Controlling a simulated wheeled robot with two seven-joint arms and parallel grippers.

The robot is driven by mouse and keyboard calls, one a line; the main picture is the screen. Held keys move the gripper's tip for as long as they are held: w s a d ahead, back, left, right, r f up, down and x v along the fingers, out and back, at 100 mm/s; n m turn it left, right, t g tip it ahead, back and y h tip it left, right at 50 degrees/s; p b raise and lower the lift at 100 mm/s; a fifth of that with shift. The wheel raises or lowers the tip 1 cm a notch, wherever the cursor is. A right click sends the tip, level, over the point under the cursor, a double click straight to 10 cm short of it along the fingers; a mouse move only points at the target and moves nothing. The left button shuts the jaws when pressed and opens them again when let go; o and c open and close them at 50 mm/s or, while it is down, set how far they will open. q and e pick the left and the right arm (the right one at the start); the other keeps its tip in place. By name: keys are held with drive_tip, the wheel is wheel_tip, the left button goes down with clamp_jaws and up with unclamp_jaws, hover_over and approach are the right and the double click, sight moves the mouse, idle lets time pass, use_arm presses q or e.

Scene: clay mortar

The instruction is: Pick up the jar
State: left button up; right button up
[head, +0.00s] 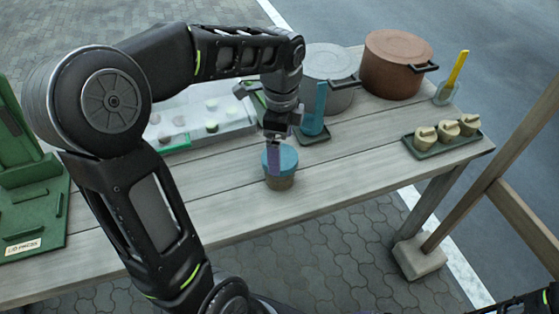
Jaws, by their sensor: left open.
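A small jar (281,181) with a tan-brown body and a blue-teal lid stands upright on the wooden table (340,185), near its front edge. My left gripper (275,163) comes down from above and is open at the jar. A purple finger overlaps the lid in the picture. I cannot tell whether it touches the jar. The far side of the jar is hidden. Only a dark part of my right arm shows in the bottom right corner.
A grey pot (329,72) and a brown pot (396,62) stand at the back. A blue upright piece (316,112) stands close behind the jar. A dark tray (445,146) with several tan pieces is at right. A green stand (25,165) is at left.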

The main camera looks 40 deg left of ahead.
use_arm(q)
drive_tip(key=shift+s+d+r, duration=0.1)
drive_tip(key=shift+s, duration=0.05)
drive_tip(key=shift+f, duration=1.35)
drive_tip(key=shift+f, duration=0.1)
wheel_tip(320, 180, down, 5)
drive_tip(key=shift+f, duration=0.1)
drive_tip(key=shift+c, duration=0.4)
drive_tip(key=c, duration=1.6)
drive_tip(key=shift+a+r, duration=0.2)
drive_tip(key=shift+r, duration=0.05)
wheel_tip(320, 180, up, 10)
drive_tip(key=shift+f, duration=0.1)
